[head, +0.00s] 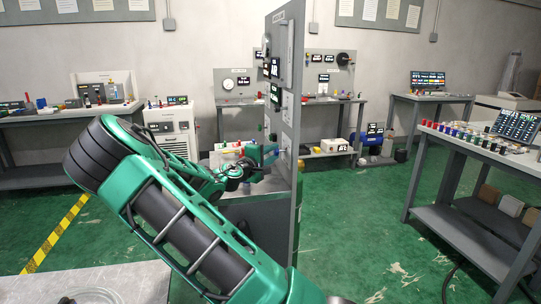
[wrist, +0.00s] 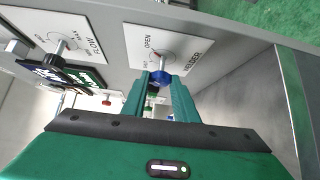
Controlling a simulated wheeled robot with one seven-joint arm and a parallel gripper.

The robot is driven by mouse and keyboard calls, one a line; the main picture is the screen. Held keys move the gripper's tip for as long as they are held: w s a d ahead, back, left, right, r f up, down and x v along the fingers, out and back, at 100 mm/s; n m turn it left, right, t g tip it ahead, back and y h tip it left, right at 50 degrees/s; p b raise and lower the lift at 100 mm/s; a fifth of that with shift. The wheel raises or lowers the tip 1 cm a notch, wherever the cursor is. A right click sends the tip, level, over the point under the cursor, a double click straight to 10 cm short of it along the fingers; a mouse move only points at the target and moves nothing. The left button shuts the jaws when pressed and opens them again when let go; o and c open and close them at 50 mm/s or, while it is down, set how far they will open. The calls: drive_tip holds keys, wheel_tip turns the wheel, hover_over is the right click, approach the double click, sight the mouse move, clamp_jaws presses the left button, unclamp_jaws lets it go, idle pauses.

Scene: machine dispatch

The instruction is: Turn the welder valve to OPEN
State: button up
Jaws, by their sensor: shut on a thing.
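The welder valve's white plate (wrist: 190,42), marked OPEN and WELDER, is on the grey panel in the wrist view. A metal stem stands out from it and ends in a blue handle (wrist: 160,77). My gripper (wrist: 158,84) is shut on this blue handle, with one green finger on each side. The fingers hide part of the handle, and I cannot tell its exact turn. In the head view my gripper (head: 273,153) reaches the left face of the upright grey panel (head: 297,120); the valve is too small to make out there.
In the wrist view a second plate marked FLOW (wrist: 80,38) with its own stem sits left of the welder plate, near dark label signs (wrist: 65,75). In the head view a workbench (head: 470,150) stands right, and green floor (head: 350,230) is open between.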

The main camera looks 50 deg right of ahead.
drive_tip(key=shift+s+f+m+h, duration=0.1)
drive_tip(key=shift+f+m+h, duration=0.2)
drive_tip(key=shift+f, duration=0.05)
idle(0.3)
drive_tip(key=o, duration=1)
drive_tip(key=shift+o, duration=0.3)
drive_tip(key=shift+r, duration=0.1)
drive_tip(key=shift+a, duration=0.1)
drive_tip(key=v, duration=1)
drive_tip(key=shift+a, duration=0.35)
